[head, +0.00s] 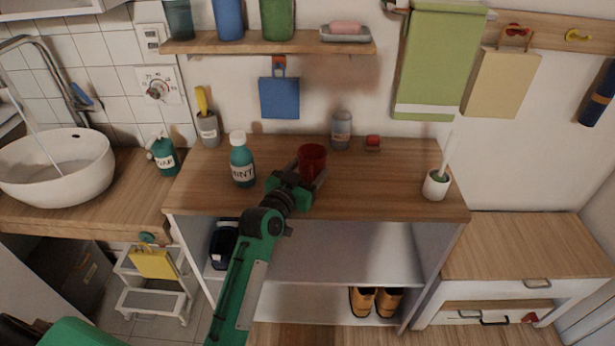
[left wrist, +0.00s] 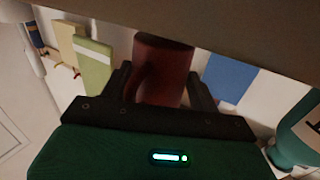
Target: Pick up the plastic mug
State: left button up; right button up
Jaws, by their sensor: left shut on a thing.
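The plastic mug is a dark red cup (head: 312,160) above the wooden counter top, near its middle. It also shows in the left wrist view as a dark red body (left wrist: 162,72) between the two black fingers. My left gripper (head: 302,178) is shut on the mug, with a finger on either side. In the left wrist view the gripper (left wrist: 160,92) hides the lower part of the mug. I cannot tell whether the mug touches the counter. My right gripper is not in view.
A teal mint bottle (head: 243,162) stands left of the mug. A grey bottle (head: 341,130) and small red item (head: 373,142) are behind it. A white brush holder (head: 436,184) stands at right. A shelf (head: 270,47) hangs above. The counter (head: 385,190) has free room right of the mug.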

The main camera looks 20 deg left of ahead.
pick_arm(q)
notch_tip(320, 180, up, 17)
jog(key=p, duration=0.1)
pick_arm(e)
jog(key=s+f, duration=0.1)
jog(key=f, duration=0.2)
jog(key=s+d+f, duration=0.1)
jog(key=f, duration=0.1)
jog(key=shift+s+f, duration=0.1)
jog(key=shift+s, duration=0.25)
